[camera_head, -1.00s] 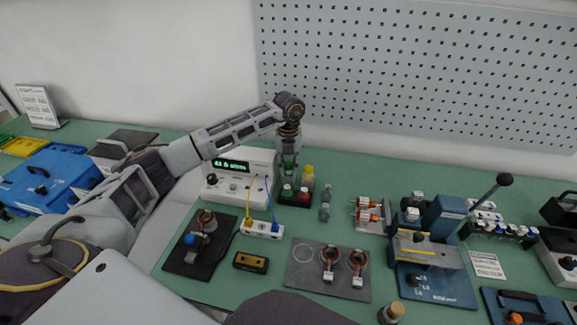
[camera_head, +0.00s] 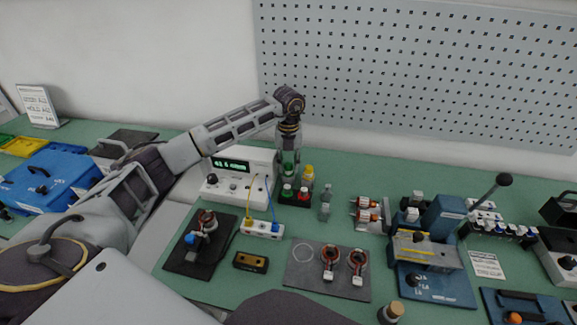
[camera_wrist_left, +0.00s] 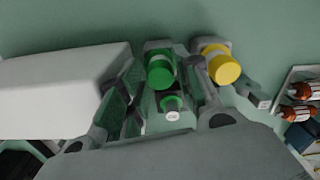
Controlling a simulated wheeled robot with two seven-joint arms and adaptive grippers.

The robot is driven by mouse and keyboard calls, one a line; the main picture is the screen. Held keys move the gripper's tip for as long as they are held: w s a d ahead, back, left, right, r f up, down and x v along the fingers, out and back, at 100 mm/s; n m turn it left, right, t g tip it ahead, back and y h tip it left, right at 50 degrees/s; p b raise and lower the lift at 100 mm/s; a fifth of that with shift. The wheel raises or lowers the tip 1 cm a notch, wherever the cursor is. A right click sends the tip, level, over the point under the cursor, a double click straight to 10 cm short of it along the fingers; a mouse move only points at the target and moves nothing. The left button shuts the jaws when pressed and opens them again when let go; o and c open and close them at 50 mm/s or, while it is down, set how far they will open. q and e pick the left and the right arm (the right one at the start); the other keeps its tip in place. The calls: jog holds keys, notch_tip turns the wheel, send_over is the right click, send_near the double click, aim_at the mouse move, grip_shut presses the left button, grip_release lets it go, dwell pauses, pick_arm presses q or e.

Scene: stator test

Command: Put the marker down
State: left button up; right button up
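A green marker (camera_head: 288,168) shows between the fingers of my left gripper (camera_head: 289,172), beside the white meter. In the left wrist view the green marker (camera_wrist_left: 160,72) stands upright between the fingers (camera_wrist_left: 163,88), with a gap showing on each side. The left gripper looks open around it. A yellow-capped marker (camera_head: 308,173) stands just to the right, outside the fingers; it also shows in the wrist view (camera_wrist_left: 224,68). The lower end of the green marker is hidden. My right gripper is not in view.
The white meter (camera_head: 238,190) stands close on the left. A small grey, bottle-like piece (camera_head: 325,204) stands to the right. A dark mat (camera_head: 318,284) with copper rings lies in front.

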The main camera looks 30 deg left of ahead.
pick_arm(q)
notch_tip(320, 180, up, 11)
dwell(0.5)
jog(key=shift+f, duration=0.1)
dwell(0.7)
